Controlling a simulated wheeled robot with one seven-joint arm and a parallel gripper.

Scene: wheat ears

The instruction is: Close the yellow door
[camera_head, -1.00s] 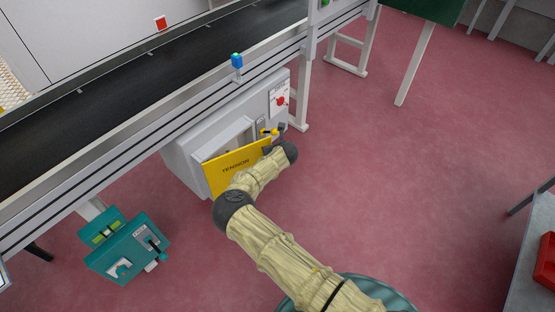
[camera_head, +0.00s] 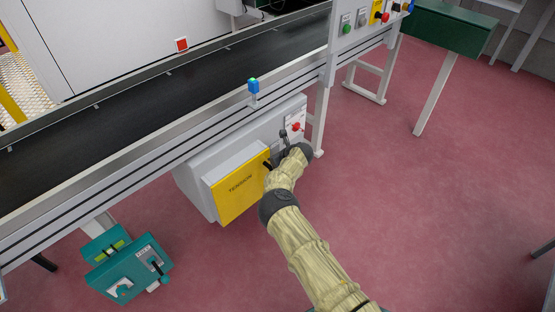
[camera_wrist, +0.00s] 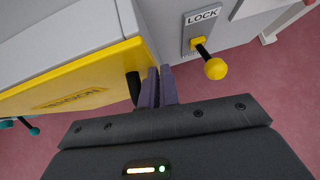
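The yellow door (camera_head: 240,188), marked TENSION, covers the front of a grey box under the conveyor. In the head view I see no gap between door and box. The door (camera_wrist: 70,88) fills the left of the wrist view, with a black handle (camera_wrist: 133,88) near its right edge. My gripper (camera_wrist: 160,84) has its two purple fingers together, just right of the handle, with nothing seen between them. I cannot tell whether they touch the handle or the door edge. In the head view my gripper (camera_head: 284,140) is at the box's right end, small and partly hidden by my wrist.
A LOCK plate with a yellow-knobbed lever (camera_wrist: 214,68) is close right of my fingers. A red knob (camera_head: 296,127) sits on the panel above. A conveyor leg (camera_head: 320,120) stands to the right. A teal box (camera_head: 130,272) is at lower left.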

